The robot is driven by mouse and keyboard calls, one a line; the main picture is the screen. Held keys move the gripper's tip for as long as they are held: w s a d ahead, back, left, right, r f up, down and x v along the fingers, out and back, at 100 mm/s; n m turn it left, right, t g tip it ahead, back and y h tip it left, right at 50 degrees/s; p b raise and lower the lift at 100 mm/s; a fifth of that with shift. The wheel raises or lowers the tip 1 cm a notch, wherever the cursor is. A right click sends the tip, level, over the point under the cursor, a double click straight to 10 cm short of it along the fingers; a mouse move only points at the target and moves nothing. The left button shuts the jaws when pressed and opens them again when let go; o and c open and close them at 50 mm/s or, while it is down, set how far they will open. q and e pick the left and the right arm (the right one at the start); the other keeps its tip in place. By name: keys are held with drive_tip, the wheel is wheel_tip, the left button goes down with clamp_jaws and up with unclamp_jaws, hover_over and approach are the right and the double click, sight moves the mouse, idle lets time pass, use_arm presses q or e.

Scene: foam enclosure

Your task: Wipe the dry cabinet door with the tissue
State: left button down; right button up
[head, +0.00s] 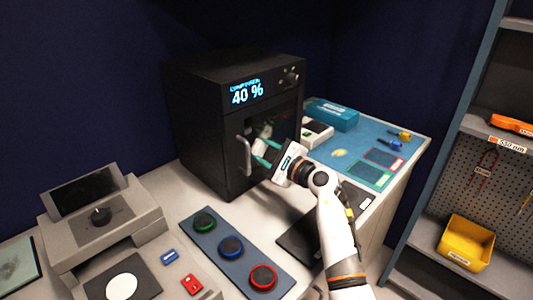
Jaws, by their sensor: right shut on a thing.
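The dry cabinet (205,120) is a black box with a lit display reading 40 %. Its dark glass door (287,118) faces front right and looks closed, with a pale vertical handle (244,154) at its left side. My right gripper (264,150) is at the door, its teal fingers pointing at the glass. It is shut on the white tissue (264,131), which is at or very near the glass; I cannot tell whether it touches. The gripper partly hides the tissue and the lower door. My left gripper is not in view.
A blue mat (375,137) with a teal box (333,114) lies right of the cabinet. A panel with green, blue and red round pieces (231,250) lies in front. A grey device (100,215) stands left. A pegboard shelf with a yellow bin (465,243) is at right.

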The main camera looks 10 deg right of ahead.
drive_tip(key=shift+w+a, duration=0.15)
drive_tip(key=shift+w, duration=0.1)
